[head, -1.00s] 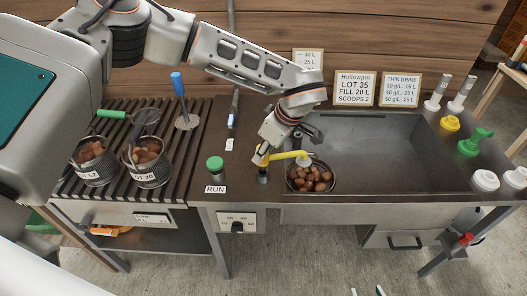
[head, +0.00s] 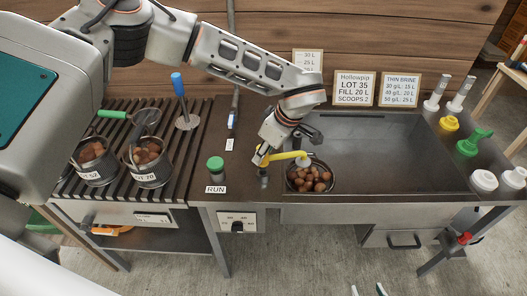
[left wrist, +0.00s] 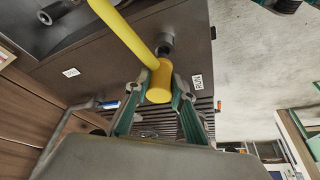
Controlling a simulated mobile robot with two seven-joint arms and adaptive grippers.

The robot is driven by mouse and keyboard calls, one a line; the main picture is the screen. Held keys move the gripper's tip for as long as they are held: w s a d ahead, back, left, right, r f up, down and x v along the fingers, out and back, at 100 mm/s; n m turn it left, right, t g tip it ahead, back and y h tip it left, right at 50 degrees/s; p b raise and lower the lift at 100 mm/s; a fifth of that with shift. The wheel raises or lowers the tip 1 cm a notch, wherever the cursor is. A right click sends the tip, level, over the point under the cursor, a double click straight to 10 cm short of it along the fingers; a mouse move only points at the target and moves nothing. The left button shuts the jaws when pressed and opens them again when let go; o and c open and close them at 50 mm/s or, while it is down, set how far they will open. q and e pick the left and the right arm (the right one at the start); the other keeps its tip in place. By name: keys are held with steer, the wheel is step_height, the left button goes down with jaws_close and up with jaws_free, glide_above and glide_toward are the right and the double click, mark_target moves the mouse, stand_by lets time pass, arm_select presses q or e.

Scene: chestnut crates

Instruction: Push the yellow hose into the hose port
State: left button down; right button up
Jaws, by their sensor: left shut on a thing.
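The yellow hose (head: 290,155) runs from my left gripper toward a small basket of chestnuts; it also crosses the left wrist view (left wrist: 122,32). My left gripper (head: 261,158) is shut on the hose's thick yellow end, seen between its fingers in the left wrist view (left wrist: 158,85). A grey upright port (head: 264,180) stands on the counter just below this end. In the left wrist view the port (left wrist: 166,43) shows right beside the yellow end; I cannot tell whether they touch. My right gripper (head: 367,291) shows only two separated fingertips at the bottom edge.
A green RUN button (head: 215,165) stands left of the port. The chestnut basket (head: 291,187) is close on the right, at the corner of the wide sink (head: 400,190). Two chestnut pots (head: 152,180) stand on the slatted rack. Bottles line the right edge.

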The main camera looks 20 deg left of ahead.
mark_target(264, 162)
arm_select(q)
steer(key=shift+f+b, duration=0.35)
steer(key=shift+f, duration=0.25)
steer(key=shift+f, duration=0.2)
steer(key=shift+f, duration=0.35)
steer(key=shift+f+b, duration=0.6)
steer(key=shift+f, duration=0.2)
steer(key=c, duration=1.6)
jaws_free()
steer(key=shift+c, duration=0.2)
